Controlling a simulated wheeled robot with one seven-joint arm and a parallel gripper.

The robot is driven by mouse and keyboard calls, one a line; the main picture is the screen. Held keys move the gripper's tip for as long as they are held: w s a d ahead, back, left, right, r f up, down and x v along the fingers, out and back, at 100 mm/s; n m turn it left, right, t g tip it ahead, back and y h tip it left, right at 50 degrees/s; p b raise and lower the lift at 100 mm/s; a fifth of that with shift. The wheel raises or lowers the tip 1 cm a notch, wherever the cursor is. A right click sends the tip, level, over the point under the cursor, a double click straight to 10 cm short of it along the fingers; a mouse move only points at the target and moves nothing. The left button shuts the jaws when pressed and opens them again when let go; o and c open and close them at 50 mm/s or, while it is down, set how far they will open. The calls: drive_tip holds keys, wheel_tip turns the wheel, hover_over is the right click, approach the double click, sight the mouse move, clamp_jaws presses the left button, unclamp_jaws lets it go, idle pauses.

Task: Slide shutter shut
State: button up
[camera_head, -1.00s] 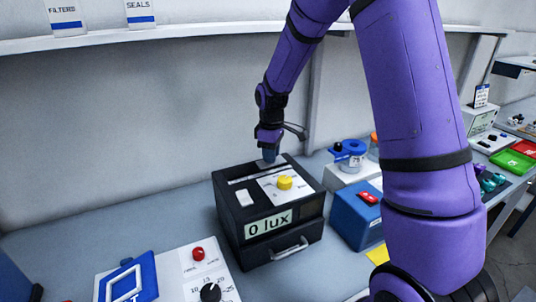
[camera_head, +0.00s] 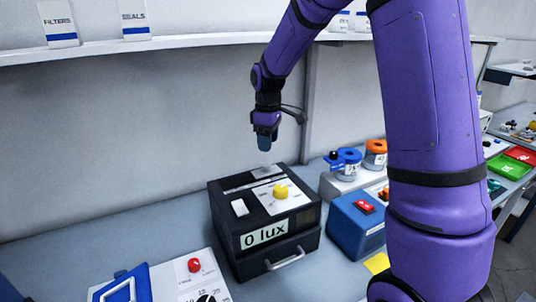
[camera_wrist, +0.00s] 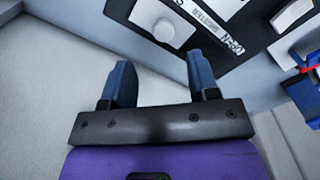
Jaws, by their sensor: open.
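The black box (camera_head: 262,250) stands on the bench, and its front display (camera_head: 264,236) reads "0 lux". A pale tab (camera_head: 264,171), which looks like the shutter handle, sits at the back of its top near a narrow slot. It also shows in the wrist view as a light block with a round knob (camera_wrist: 163,27). My gripper (camera_head: 265,144) is above the back of the box, clear of the tab. Its two blue fingers (camera_wrist: 159,72) are apart with nothing between them. How far the shutter has slid I cannot tell.
A yellow knob (camera_head: 281,191) and a white block (camera_head: 239,207) are on the box top. A blue box with a red switch (camera_head: 358,218) stands to the right. A control panel (camera_head: 190,278) is at front left. The wall (camera_head: 130,140) is close behind; a shelf (camera_head: 200,45) runs above.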

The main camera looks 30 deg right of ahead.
drive_tip(key=shift+r, duration=1.6)
drive_tip(key=s+a+r+m+t, duration=0.1)
drive_tip(key=s+r+m, duration=0.1)
drive_tip(key=s+r, duration=0.5)
drive_tip(key=s+a+r+m+t, duration=0.1)
drive_tip(key=s+r+m+t, duration=0.3)
drive_tip(key=s, duration=0.6)
drive_tip(key=s+m, duration=0.3)
drive_tip(key=s, duration=1.2)
drive_tip(key=shift+a+r, duration=0.3)
drive_tip(key=shift+r, duration=0.15)
drive_tip(key=shift+c, duration=0.3)
